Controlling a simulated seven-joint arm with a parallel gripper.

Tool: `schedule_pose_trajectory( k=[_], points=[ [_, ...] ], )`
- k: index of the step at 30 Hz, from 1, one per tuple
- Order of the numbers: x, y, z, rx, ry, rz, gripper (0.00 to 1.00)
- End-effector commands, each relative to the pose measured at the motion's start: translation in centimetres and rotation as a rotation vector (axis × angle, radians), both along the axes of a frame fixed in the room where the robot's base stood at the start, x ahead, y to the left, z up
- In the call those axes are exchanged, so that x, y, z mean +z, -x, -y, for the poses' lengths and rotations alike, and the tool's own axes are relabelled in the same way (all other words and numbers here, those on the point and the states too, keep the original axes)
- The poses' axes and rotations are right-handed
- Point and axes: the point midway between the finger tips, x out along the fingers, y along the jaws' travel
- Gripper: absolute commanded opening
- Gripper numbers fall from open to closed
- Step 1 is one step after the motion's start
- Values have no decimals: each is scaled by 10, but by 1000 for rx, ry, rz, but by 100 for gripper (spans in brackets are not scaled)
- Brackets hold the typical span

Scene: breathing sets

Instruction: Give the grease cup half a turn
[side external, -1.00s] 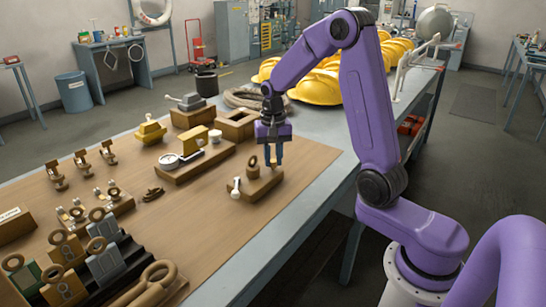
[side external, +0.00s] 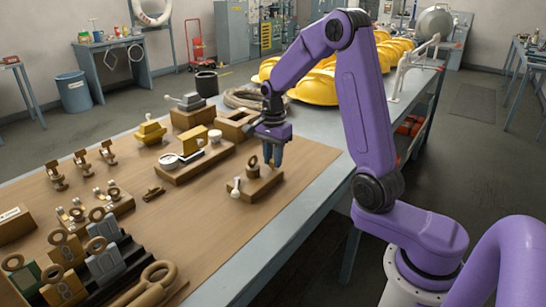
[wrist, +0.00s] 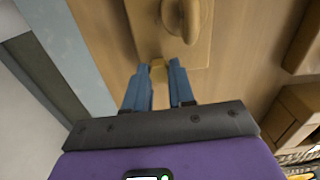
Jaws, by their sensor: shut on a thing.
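A small brass-coloured piece, apparently the grease cup (wrist: 158,66), is between my fingertips in the wrist view. My gripper (wrist: 159,72) is shut on it, with one blue finger on each side. In the side view my gripper (side external: 272,165) points down at the right end of a small wooden board (side external: 262,191), and its fingers hide the cup. A brown ring-topped fitting (side external: 253,166) stands on the board just left of the fingers. The fitting also shows close ahead of them in the wrist view (wrist: 181,18). A white-knobbed lever (side external: 236,187) is at the board's left end.
Yellow helmets (side external: 315,88) and a coiled rope (side external: 243,97) are farther back. The table is clear in front of the small board.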

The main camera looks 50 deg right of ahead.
Motion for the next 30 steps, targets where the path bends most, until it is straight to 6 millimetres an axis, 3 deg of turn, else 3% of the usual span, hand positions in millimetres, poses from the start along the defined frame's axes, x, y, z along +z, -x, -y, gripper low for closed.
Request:
schedule_pose_trajectory(
  k=[19, 20, 21, 30],
  points=[
    [1, -1, 0, -48, 1, 4, 0],
    [1, -1, 0, -47, 1, 4, 34],
    [1, -1, 0, -47, 1, 4, 47],
    [1, -1, 0, -47, 0, 2, 50]
  ],
)
